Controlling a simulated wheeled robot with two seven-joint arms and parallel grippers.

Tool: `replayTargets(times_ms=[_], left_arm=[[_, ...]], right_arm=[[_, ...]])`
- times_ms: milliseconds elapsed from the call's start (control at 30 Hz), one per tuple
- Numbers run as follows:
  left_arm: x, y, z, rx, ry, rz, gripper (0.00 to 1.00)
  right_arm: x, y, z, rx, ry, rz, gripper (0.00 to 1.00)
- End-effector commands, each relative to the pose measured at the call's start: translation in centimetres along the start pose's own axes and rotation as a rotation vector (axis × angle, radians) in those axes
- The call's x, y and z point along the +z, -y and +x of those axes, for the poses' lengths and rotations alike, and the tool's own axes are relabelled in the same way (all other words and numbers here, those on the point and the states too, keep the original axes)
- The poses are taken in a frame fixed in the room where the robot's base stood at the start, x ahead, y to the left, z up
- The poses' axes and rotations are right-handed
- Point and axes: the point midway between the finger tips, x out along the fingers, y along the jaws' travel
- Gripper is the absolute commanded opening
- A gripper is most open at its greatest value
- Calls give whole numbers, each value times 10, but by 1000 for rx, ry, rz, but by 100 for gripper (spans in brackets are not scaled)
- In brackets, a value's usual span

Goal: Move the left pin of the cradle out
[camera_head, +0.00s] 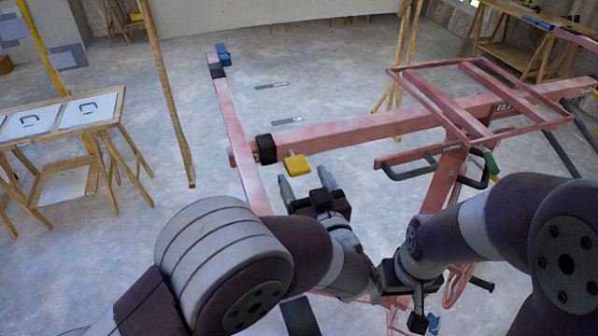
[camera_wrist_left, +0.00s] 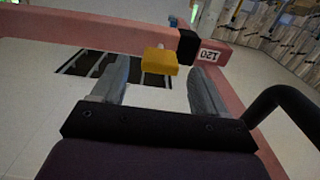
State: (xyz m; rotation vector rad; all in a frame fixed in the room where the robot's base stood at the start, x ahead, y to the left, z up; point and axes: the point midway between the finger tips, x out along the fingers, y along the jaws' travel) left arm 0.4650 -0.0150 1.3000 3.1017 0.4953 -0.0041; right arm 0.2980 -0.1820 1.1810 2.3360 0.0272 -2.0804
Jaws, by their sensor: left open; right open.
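The cradle is a pink steel frame with a long crossbar (camera_head: 350,132) and a side bar (camera_head: 236,130). A yellow block (camera_head: 296,163), which looks like the left pin's grip, sits at the crossbar's near side, right of a black collar (camera_head: 266,148). My left gripper (camera_head: 305,183) is open just short of the yellow block. In the left wrist view the yellow block (camera_wrist_left: 159,61) shows between the two grey fingers, slightly beyond them, with no visible contact. My right gripper (camera_head: 414,316) is low by the mast, open; its fingers are hard to make out.
A pink rectangular frame (camera_head: 482,98) tops the mast at right, with a black curved handle (camera_head: 408,172) below. The floor beyond the crossbar is mostly clear.

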Motion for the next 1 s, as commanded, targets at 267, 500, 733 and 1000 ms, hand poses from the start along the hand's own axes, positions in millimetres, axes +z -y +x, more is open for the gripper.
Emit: replayTargets(times_ms=[267, 500, 733, 1000], left_arm=[[0, 0, 31, -1, 0, 0, 73], [0, 0, 34, 0, 0, 0, 73], [0, 0, 34, 0, 0, 0, 15], [-1, -1, 21, 4, -1, 0, 0]], right_arm=[[1, 0, 5, 0, 0, 0, 73], [1, 0, 5, 0, 0, 0, 73], [1, 0, 5, 0, 0, 0, 73], [0, 0, 4, 0, 0, 0, 73]])
